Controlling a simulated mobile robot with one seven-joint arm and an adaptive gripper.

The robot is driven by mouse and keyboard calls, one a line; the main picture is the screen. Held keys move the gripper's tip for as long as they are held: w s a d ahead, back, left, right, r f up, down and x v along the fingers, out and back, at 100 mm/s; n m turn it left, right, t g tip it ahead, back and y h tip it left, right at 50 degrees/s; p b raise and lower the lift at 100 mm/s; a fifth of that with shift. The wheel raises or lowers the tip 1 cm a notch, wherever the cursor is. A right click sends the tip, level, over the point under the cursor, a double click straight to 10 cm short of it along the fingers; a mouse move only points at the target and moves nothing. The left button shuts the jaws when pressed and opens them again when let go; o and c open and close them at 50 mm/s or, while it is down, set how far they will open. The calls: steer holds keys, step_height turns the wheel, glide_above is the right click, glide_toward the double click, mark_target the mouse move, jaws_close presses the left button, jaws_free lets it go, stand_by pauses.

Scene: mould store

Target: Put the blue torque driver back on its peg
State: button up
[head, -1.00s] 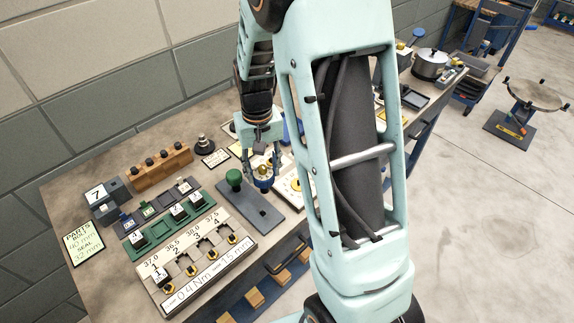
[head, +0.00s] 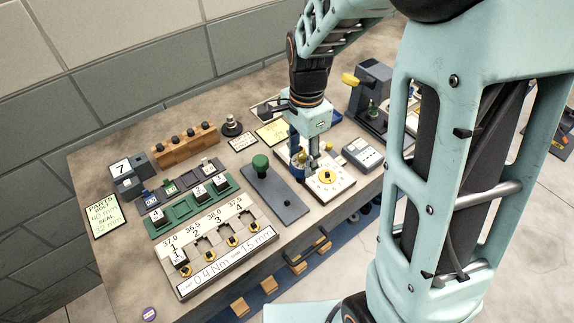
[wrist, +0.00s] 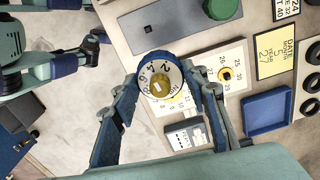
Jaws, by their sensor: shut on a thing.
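My gripper (head: 301,172) is shut on the blue torque driver (head: 298,160), which has a yellow top. In the wrist view its white numbered dial and yellow centre (wrist: 160,82) face the camera, between the fingertips (wrist: 166,88). The driver is over the left part of a white numbered panel (head: 328,182); I cannot tell whether it touches. Left of it lies a grey plate (head: 277,194) with a green-knobbed driver (head: 261,163) at its far end. A small peg or hole (head: 287,202) shows bare nearer the plate's front. The driver's lower end is hidden.
A wooden block (head: 184,148) stands behind. A grey keypad box (head: 362,153) and a machine with a yellow handle (head: 370,85) stand right.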

steer(key=shift+s+a+f+m+b, duration=0.5)
steer(key=shift+a+f+m+b, duration=0.25)
steer(key=shift+m, duration=0.6)
steer(key=shift+s+a+f+m+b, duration=0.55)
steer(key=shift+m+b, duration=0.3)
steer(key=shift+m, duration=0.45)
steer(key=shift+s+a+f+m+b, duration=0.55)
steer(key=shift+f+m+b, duration=0.2)
steer(key=shift+m, duration=0.6)
steer(key=shift+f+b, duration=0.8)
steer(key=shift+f, duration=0.35)
steer(key=o, duration=1.8)
steer(key=shift+c, duration=0.2)
steer(key=shift+r, duration=0.1)
step_height(320, 180, up, 7)
steer(key=p, duration=0.6)
steer(key=shift+r, duration=0.15)
